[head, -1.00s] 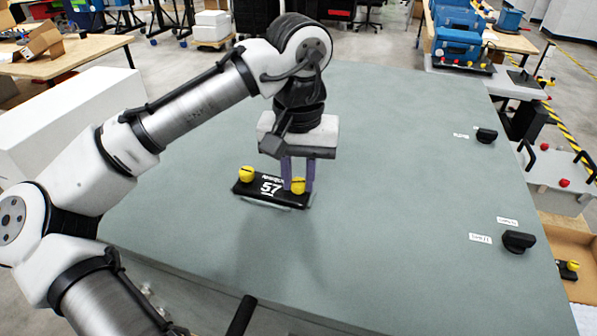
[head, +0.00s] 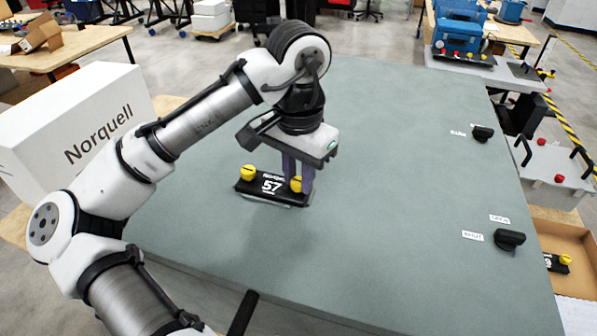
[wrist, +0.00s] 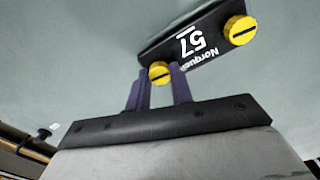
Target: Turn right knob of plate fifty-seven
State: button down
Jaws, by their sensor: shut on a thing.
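The black plate marked 57 (head: 270,187) lies on the grey-green panel (head: 390,200), with a yellow knob at each end. The left knob (head: 247,172) is free. My gripper (head: 297,180) points down over the plate's right end, its purple fingers shut on the right knob (head: 295,185). In the wrist view the plate (wrist: 197,42) appears upside down. There the right knob (wrist: 159,73) shows between the fingertips of my gripper (wrist: 159,80), and the left knob (wrist: 240,30) shows a dark slot. The fingers partly hide the right knob.
Two black knobs with white labels stand on the panel's right side, one farther back (head: 483,134) and one nearer (head: 509,240). A white box marked Norquell (head: 75,130) stands to the left. The panel between the plate and the black knobs is clear.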

aim_at(299, 181)
dwell(0.3)
jog(key=c, duration=1.2)
grip_release()
jog(key=shift+r, duration=0.1)
notch_tip(299, 181, up, 14)
jog(key=b, duration=0.1)
jog(key=shift+f, duration=0.25)
